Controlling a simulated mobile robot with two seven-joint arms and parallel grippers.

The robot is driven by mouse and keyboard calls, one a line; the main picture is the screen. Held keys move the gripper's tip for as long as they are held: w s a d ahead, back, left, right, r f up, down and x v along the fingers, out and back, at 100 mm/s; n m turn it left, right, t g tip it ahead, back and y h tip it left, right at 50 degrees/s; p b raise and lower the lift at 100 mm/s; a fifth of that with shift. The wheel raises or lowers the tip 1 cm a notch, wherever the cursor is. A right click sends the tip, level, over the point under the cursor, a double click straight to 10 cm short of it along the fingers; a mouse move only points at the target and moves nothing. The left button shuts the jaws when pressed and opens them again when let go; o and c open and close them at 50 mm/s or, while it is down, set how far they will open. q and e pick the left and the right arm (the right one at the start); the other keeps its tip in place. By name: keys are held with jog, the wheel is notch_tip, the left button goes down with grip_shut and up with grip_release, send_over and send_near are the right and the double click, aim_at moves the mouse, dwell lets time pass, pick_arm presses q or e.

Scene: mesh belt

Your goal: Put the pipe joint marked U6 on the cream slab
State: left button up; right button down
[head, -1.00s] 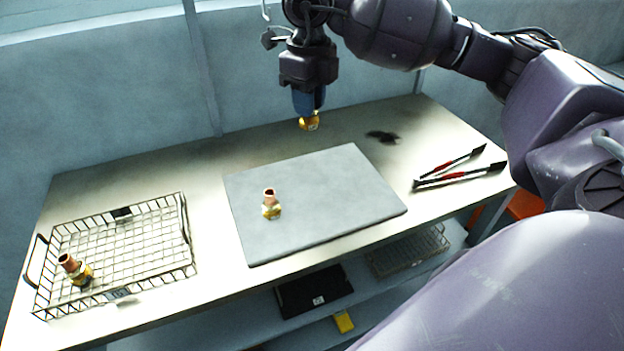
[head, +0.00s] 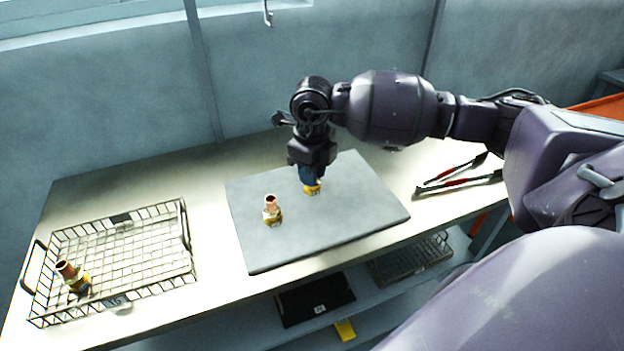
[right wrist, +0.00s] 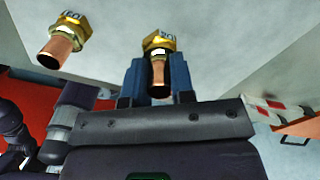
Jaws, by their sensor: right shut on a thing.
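The slab (head: 350,215) lies flat on the table and looks pale grey in the head view. My right gripper (head: 312,180) points down over its back middle, shut on a brass and copper pipe joint (head: 313,189). In the right wrist view, this held joint (right wrist: 159,45) sits between the blue fingers (right wrist: 158,80); its dark marking is too unclear to read surely. I cannot tell whether it touches the slab. A second joint (head: 271,211) stands upright on the slab to the left, also in the right wrist view (right wrist: 66,32). My left gripper is not in view.
A wire basket (head: 185,235) at the table's left holds another pipe joint (head: 73,277), tilted. Red-handled tongs (head: 460,181) lie right of the slab. A dark case (head: 315,298), a grey rack (head: 410,258) and a yellow item (head: 345,330) are on the shelf below.

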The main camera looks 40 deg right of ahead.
notch_tip(320, 180, down, 2)
jog(key=shift+f, duration=0.15)
jog(key=shift+f, duration=0.1)
jog(key=c, duration=1)
grip_release()
